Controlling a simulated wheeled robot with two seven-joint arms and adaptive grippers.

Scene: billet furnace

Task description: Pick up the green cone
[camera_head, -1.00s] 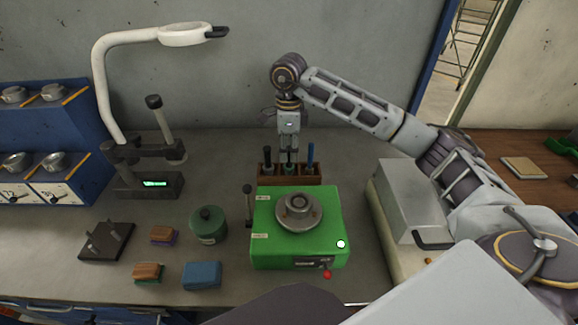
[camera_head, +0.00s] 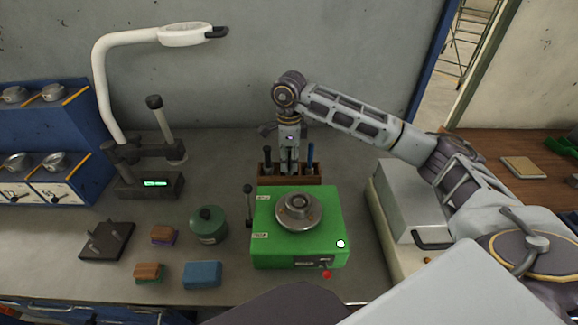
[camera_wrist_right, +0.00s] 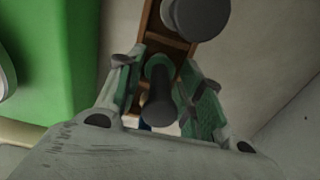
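A small wooden rack (camera_head: 272,181) stands behind the green machine and holds several upright dark-handled pieces. My right gripper (camera_head: 289,158) points down over the middle piece. In the right wrist view, the gripper's two fingers (camera_wrist_right: 162,95) stand apart on either side of a dark handle with a green collar (camera_wrist_right: 157,66). This looks like the green cone, but its lower part is hidden in the rack. I cannot see firm contact between fingers and handle. My left gripper is not in view.
The green machine (camera_head: 328,222) with a round metal top stands just in front of the rack. A grey box (camera_head: 405,200) lies to the right. A green canister (camera_head: 208,225), small blocks and a white lamp (camera_head: 110,75) are left.

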